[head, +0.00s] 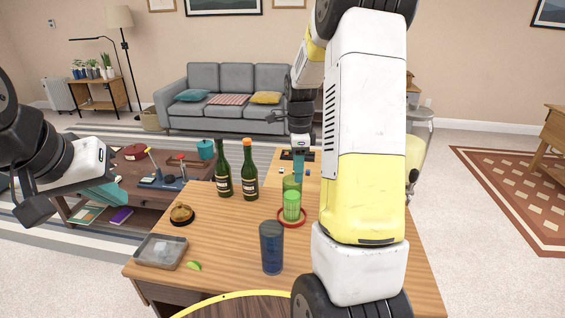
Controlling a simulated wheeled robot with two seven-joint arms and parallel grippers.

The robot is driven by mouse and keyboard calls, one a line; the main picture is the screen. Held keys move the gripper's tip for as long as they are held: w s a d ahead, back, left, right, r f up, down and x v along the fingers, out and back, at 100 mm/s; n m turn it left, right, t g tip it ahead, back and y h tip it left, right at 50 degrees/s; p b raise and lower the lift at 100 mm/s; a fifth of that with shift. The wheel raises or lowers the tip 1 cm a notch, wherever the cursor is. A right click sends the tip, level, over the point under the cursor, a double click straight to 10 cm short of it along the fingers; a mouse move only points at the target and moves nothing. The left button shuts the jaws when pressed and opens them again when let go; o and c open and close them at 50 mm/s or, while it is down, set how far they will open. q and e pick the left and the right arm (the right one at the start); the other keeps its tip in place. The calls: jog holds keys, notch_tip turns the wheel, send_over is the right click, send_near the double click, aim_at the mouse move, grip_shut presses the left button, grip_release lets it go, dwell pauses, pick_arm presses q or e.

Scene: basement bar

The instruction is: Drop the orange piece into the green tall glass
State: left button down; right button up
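A green tall glass (291,206) stands upright on a red coaster on the wooden counter. A second green shape (291,184) shows just behind it, partly covered. My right gripper (300,175) points down with its teal fingers just behind and above the green glass, slightly to its right. Its fingers overlap in this view, so I cannot tell whether they are open or hold anything. I cannot make out an orange piece. My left gripper (112,195) is out at the left, away from the counter items; its finger gap is not clear.
Two dark bottles (223,168) stand left of the green glass. A blue glass (271,247) is in front. A grey tray (160,252), a green wedge (193,266) and a brown item on a dark dish (182,213) are at left. My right arm hides the counter's right side.

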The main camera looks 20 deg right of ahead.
notch_tip(320, 180, up, 8)
dwell(0.6)
jog(key=s+a+r+n+t, duration=0.2)
jog(key=s+a+n, duration=0.2)
jog(key=s+n, duration=0.3)
jog(key=s+a+r+n+t+y, duration=0.1)
jog(key=s+a+r+n+t, duration=0.1)
jog(key=s+n, duration=0.5)
jog(key=s+a+r+n+t+y, duration=0.1)
jog(key=s+a+r+n+t, duration=0.1)
jog(key=s+a+r+n, duration=0.2)
jog(key=s+a+n, duration=0.2)
jog(key=s+n, duration=0.1)
jog(key=s, duration=0.1)
jog(key=shift+s+a+r+n, duration=0.15)
jog(key=shift+a+n, duration=0.05)
jog(key=shift+n, duration=0.2)
